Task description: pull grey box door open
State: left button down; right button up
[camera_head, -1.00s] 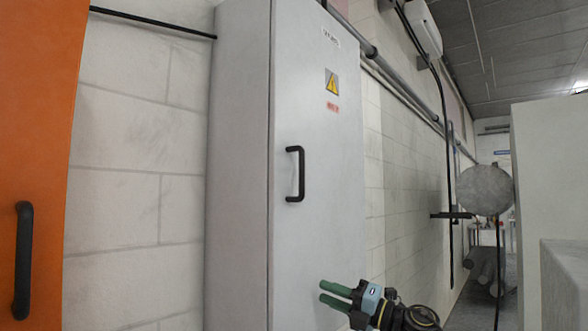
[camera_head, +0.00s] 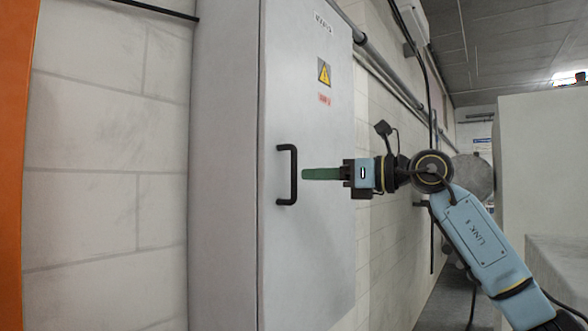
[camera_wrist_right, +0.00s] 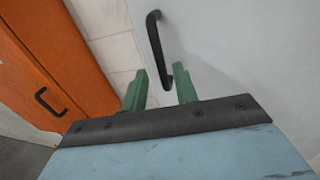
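The grey box door (camera_head: 318,235) is a tall grey panel with a warning sticker, and it looks shut. Its black handle (camera_head: 292,175) is an upright bar on the left part of the door. My right gripper (camera_head: 306,174) is level with the handle and just right of it in the head view, fingers pointing left at it. My left gripper is not in view.
An orange cabinet (camera_head: 18,120) stands at the far left; its black handle (camera_wrist_right: 48,102) shows in the right wrist view. A white block wall (camera_head: 105,165) lies between. A pale block (camera_head: 545,165) stands at the right.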

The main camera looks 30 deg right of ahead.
aim_at(295, 175)
jog(key=p+x, duration=0.1)
jog(key=x, duration=0.4)
jog(key=shift+w+a, duration=0.15)
jog(key=shift+w, duration=0.05)
grip_shut()
